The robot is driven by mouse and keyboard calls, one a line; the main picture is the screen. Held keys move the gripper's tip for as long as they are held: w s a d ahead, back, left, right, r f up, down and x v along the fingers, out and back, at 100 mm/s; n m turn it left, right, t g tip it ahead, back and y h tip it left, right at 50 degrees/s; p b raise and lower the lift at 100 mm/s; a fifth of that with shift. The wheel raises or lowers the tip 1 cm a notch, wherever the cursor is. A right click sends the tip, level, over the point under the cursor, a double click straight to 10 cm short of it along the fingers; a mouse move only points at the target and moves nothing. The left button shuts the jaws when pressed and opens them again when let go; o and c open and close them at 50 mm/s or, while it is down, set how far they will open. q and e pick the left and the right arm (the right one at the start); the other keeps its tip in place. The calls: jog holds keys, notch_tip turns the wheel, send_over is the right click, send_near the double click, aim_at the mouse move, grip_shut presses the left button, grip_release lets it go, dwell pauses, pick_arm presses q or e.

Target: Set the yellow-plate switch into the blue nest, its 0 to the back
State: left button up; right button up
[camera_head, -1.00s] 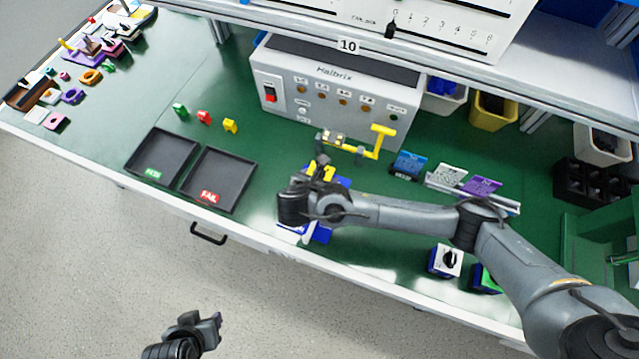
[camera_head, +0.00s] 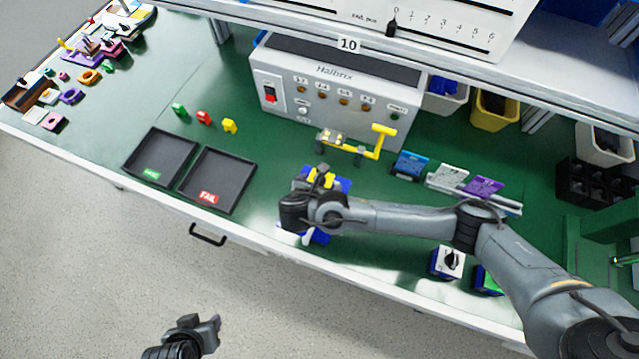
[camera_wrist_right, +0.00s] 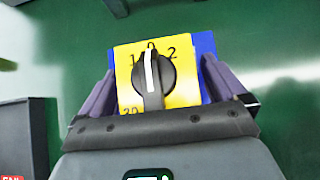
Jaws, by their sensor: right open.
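The yellow-plate switch (camera_wrist_right: 184,92) lies between my right fingers in the right wrist view. Its black knob's white line points to the 0 at the plate's far edge, away from the bench front; 1 is left, 2 right. Blue of the nest (camera_wrist_right: 204,46) shows behind and right of the plate; the nest also shows in the head view (camera_head: 343,184). How deep the switch sits is hidden. My right gripper (camera_head: 316,178) is open, its fingers (camera_wrist_right: 160,82) either side of the plate. My left gripper (camera_head: 203,326) hangs off the bench front; its jaw gap is unclear.
Black trays (camera_head: 219,181) stand left of the nest. The grey Halbrix box (camera_head: 335,92) with a yellow handle stands behind. A white-plate switch (camera_head: 448,261) and a green one (camera_head: 487,279) lie right, by my right forearm. Green bench is clear left of the box.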

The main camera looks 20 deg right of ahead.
jog(key=shift+s+a+r, duration=0.2)
jog(key=shift+a+r, duration=0.05)
jog(key=shift+r, duration=0.25)
jog(key=s+a+r+m+y+p, duration=0.1)
jog(key=s+a+r, duration=0.1)
jog(key=s, duration=0.1)
jog(key=s+a+r+m+g+y+p, duration=0.1)
jog(key=s+a+r+m, duration=0.1)
jog(key=s+a, duration=0.1)
jog(key=s+a+r+m+y+p, duration=0.1)
jog(key=s+a+r+m, duration=0.1)
jog(key=s, duration=0.3)
jog(key=shift+a+r+g+y+p, duration=0.3)
jog(key=shift+a+g, duration=0.1)
jog(key=shift+a, duration=0.3)
jog(key=s+d+m+y, duration=0.1)
jog(key=s+d+m, duration=0.4)
jog(key=d+m, duration=0.3)
jog(key=s+d+m+g+y, duration=0.1)
jog(key=s+d+m, duration=0.5)
jog(key=m, duration=0.6)
jog(key=shift+d+f+y, duration=0.4)
jog(key=shift+d+f, duration=0.05)
jog(key=shift+d, duration=0.55)
